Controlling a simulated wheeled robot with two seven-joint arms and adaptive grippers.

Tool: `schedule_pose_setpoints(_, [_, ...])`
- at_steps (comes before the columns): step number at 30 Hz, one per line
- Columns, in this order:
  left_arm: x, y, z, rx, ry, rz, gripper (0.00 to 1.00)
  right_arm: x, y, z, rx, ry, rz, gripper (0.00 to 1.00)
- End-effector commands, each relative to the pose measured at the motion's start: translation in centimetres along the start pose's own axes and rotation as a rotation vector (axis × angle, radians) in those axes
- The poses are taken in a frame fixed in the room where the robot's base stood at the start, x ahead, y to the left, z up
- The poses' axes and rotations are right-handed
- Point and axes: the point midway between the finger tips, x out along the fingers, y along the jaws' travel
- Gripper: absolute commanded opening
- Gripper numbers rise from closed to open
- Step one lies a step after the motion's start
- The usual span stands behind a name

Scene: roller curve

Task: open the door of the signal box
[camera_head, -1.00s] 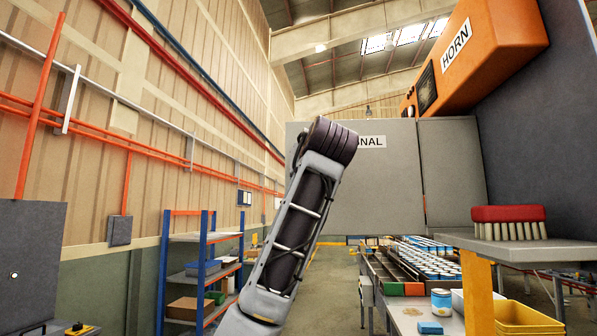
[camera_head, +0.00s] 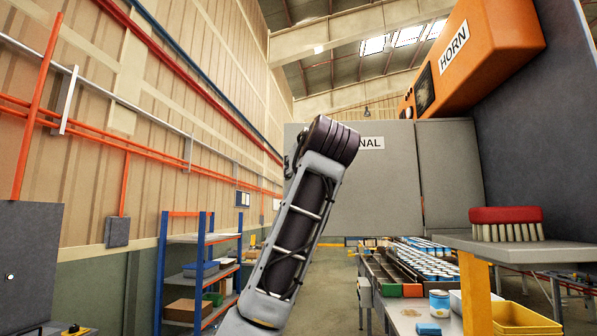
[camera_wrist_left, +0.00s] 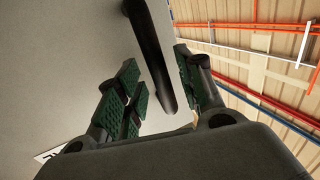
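My left arm rises in front of the door's left part, hiding the handle and my gripper there. In the left wrist view, my left gripper (camera_wrist_left: 160,88) has its green-padded fingers apart, one on either side of a long black handle (camera_wrist_left: 148,42) on the grey door (camera_wrist_left: 70,65). Gaps show beside the handle; contact cannot be told. My right gripper is not in view.
An orange horn box (camera_head: 490,45) hangs upper right. Below it a red brush (camera_head: 507,222) rests on a grey shelf (camera_head: 530,247). A blue-framed rack (camera_head: 207,265) stands left. A bench with a jar (camera_head: 439,303) stands lower right. The floor between is open.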

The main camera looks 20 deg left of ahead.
Motion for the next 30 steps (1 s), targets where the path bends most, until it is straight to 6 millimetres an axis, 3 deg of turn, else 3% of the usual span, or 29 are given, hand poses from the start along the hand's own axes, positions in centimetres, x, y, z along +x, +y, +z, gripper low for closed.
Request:
schedule_pose_setpoints(21, [-9.6,0.1,0.0,0.0,0.001,0.002,0.37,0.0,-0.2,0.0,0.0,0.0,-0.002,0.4])
schedule_pose_setpoints(30, [-10.9,0.0,0.0,-0.001,0.0,0.0,0.37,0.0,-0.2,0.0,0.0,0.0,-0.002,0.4])
